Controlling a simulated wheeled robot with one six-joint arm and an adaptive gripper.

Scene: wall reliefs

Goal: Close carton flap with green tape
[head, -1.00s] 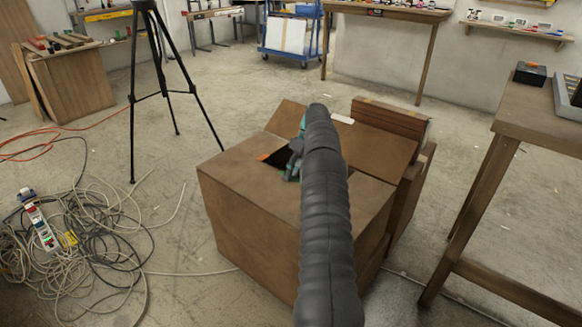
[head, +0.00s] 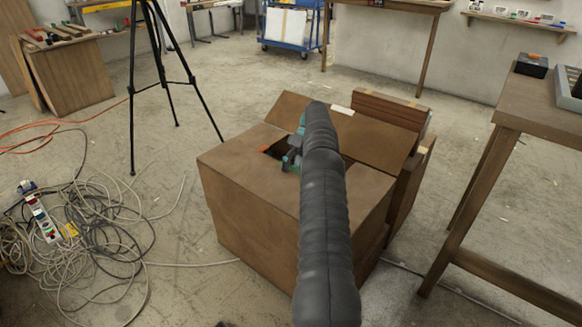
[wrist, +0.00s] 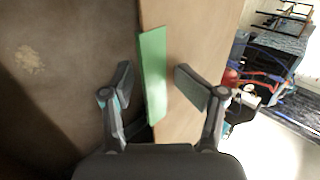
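The brown carton (head: 240,205) stands on the floor in the head view, with a dark opening in its top. A flap (head: 372,140) at its back is raised and slanted, with a small white strip on its upper edge. In the head view my gripper (head: 293,155) is over the opening.
Stacked brown boards (head: 390,108) stand right behind the carton. A wooden table (head: 540,125) is at the right. A black tripod (head: 134,90) and tangled cables (head: 90,225) are at the left. Floor between carton and table is narrow.

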